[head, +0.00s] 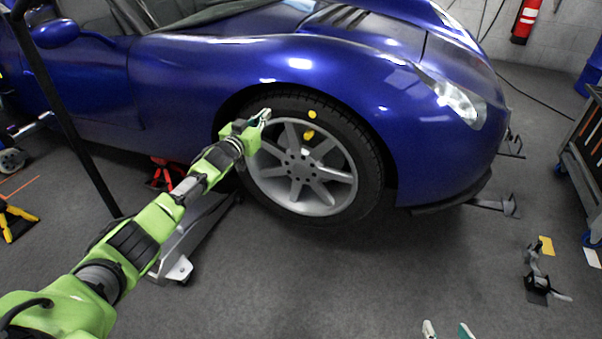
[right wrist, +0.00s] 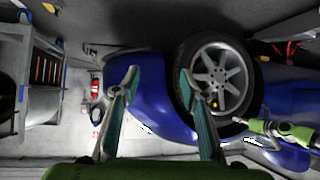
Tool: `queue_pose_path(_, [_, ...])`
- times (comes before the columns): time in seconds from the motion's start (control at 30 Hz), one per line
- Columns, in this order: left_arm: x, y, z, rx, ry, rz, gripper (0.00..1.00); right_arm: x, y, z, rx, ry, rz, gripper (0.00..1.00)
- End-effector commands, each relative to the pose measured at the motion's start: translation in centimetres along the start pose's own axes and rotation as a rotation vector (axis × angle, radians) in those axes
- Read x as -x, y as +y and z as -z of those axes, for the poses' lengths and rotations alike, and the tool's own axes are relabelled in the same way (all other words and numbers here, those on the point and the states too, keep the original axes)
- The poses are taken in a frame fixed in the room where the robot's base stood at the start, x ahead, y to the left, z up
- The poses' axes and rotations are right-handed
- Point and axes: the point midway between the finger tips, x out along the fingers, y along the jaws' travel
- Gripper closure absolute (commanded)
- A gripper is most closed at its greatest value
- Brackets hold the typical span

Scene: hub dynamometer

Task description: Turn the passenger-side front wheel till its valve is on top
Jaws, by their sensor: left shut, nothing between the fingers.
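The front wheel (head: 302,168) of the blue car has silver spokes and a black tyre. A yellow piece (head: 308,135), seemingly the valve, shows inside the rim above the hub, slightly right of straight up. A yellow dot (head: 312,114) sits above it near the tyre's inner edge. My left gripper (head: 265,117) is shut and empty at the wheel's upper left, over the tyre and rim edge; I cannot tell if it touches. My right gripper (right wrist: 157,75) is open and empty, away from the wheel; its fingertips show at the bottom of the head view (head: 447,330).
A grey jack (head: 190,245) reaches under the car left of the wheel, with a red stand (head: 163,172) behind it. A dark stand (head: 538,280) is on the floor at right, near a tool cart (head: 585,150). The floor before the wheel is clear.

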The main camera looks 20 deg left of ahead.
Motion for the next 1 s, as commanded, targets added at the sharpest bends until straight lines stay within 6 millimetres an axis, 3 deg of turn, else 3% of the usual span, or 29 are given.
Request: queue_pose_path(1.0, [1.6, -0.1, 0.1, -0.001, -0.001, 0.002, 1.00, 4.1, 1.1, -9.7, -0.009, -0.435, -0.024, 0.60])
